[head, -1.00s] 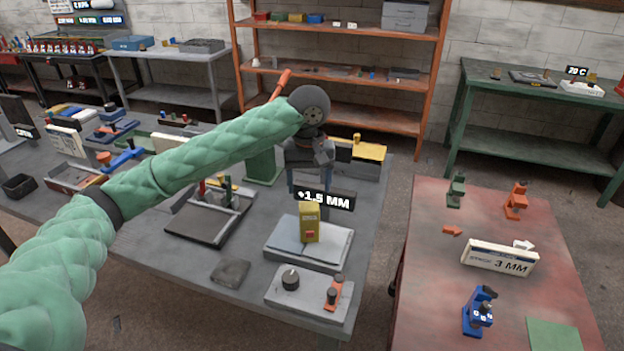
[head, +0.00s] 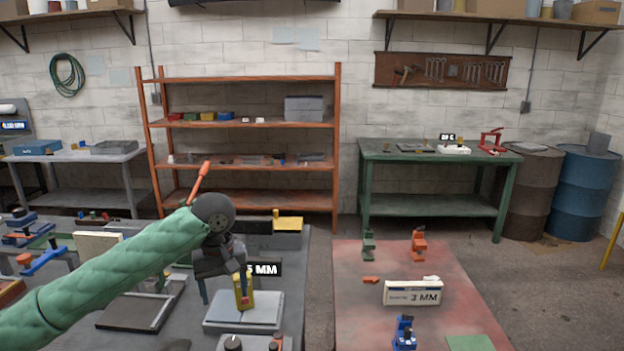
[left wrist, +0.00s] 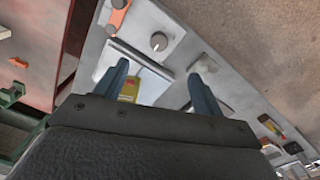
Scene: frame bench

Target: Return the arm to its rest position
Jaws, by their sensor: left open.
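My left arm, in a green quilted sleeve, reaches in from the left of the head view. My left gripper (head: 224,287) is open and hangs over the grey bench, with one finger in front of the yellow block. The yellow block (head: 245,294) stands on a pale grey plate (head: 228,325). In the left wrist view the two blue-grey fingers (left wrist: 160,84) are apart with nothing held between them. The yellow block (left wrist: 130,88) shows just beside the left finger, apart from the grip. My right gripper is not in view.
A red-topped table (head: 350,290) on the right holds a "3 MM" sign (head: 412,293) and small green, orange and blue devices. An orange shelf (head: 240,140) and a green bench (head: 435,158) stand behind. Open floor (head: 318,270) separates the grey bench and red table.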

